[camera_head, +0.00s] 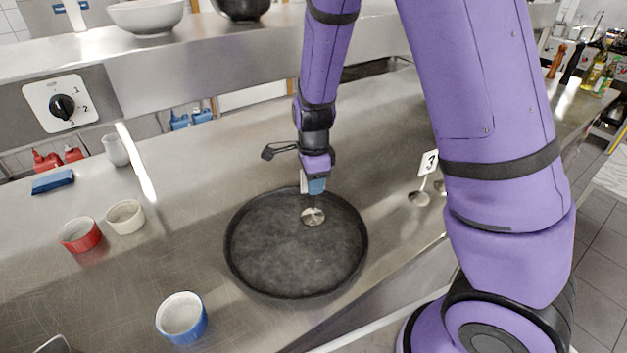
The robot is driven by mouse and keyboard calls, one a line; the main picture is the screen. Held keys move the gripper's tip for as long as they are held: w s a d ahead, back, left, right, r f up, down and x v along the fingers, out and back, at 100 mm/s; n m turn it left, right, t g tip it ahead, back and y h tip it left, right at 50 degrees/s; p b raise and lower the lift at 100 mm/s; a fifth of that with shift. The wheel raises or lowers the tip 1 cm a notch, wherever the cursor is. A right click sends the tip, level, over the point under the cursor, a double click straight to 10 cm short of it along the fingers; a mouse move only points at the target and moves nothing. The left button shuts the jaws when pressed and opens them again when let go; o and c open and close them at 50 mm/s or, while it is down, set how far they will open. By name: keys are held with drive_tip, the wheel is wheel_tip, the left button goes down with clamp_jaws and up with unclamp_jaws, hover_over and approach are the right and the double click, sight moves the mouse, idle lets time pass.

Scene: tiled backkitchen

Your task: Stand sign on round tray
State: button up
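The round tray (250,262) is dark and lies on the steel counter, left of my arm. My gripper (314,188) points down over the tray's back right part. It appears shut on a sign (313,216), whose round silver base shows just below the fingers. The upper part of this sign is mostly hidden by the gripper; a small white edge shows beside the fingers. The base appears within the tray's rim, at or just above its surface; I cannot tell if it touches. A second sign (428,162), with a white card marked 3, stands right of the tray.
A blue-sided bowl (182,318), a red bowl (80,235) and a cream bowl (125,217) stand left of the tray. A small white jug (115,150) and a blue block (53,181) are farther back. A raised shelf runs behind.

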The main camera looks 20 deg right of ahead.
drive_tip(key=shift+r, duration=0.1)
wheel_tip(320, 180, up, 12)
drive_tip(key=shift+f, duration=0.25)
drive_tip(key=shift+r, duration=0.3)
drive_tip(key=s+d+r+n+t, duration=0.2)
drive_tip(key=s+d+r+n, duration=0.1)
drive_tip(key=s+r+n, duration=0.5)
drive_tip(key=s+d+r+n+t, duration=0.3)
drive_tip(key=s+r+n, duration=0.5)
drive_tip(key=s+n, duration=0.3)
drive_tip(key=s, duration=0.4)
drive_tip(key=shift+s+n, duration=0.15)
drive_tip(key=shift+n, duration=0.15)
